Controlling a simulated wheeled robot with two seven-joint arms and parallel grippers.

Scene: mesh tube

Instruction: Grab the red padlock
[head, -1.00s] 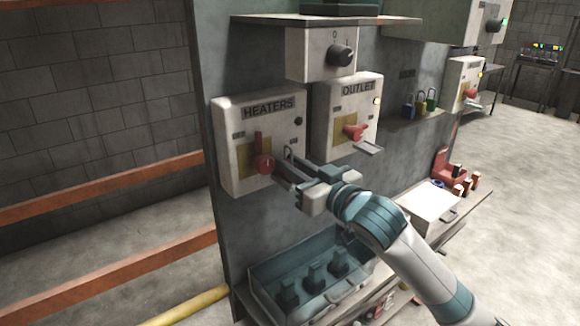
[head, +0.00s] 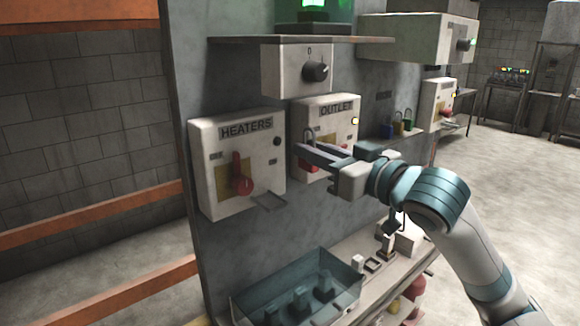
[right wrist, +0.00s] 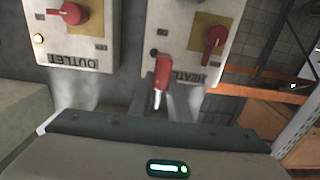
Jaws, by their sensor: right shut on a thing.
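The red padlock (right wrist: 163,68) is between the fingertips of my right gripper (right wrist: 161,84) in the right wrist view, with its pale shackle toward the palm. In the head view my right gripper (head: 303,150) is shut on it in front of the OUTLET box (head: 345,110). The padlock's shackle (head: 310,134) rises above the fingers there; its body is largely hidden or hard to separate from the red behind. The HEATERS box (head: 208,180) is to the left, with its red handle (head: 237,172) up and a bare hasp (head: 270,203) beside it. My left gripper is not in view.
Blue, yellow and green padlocks (head: 398,126) are at the panel's right. A knob box (head: 285,75) is under the shelf above. A clear-walled bin (head: 340,290) with dark items stands below. The floor at right is open.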

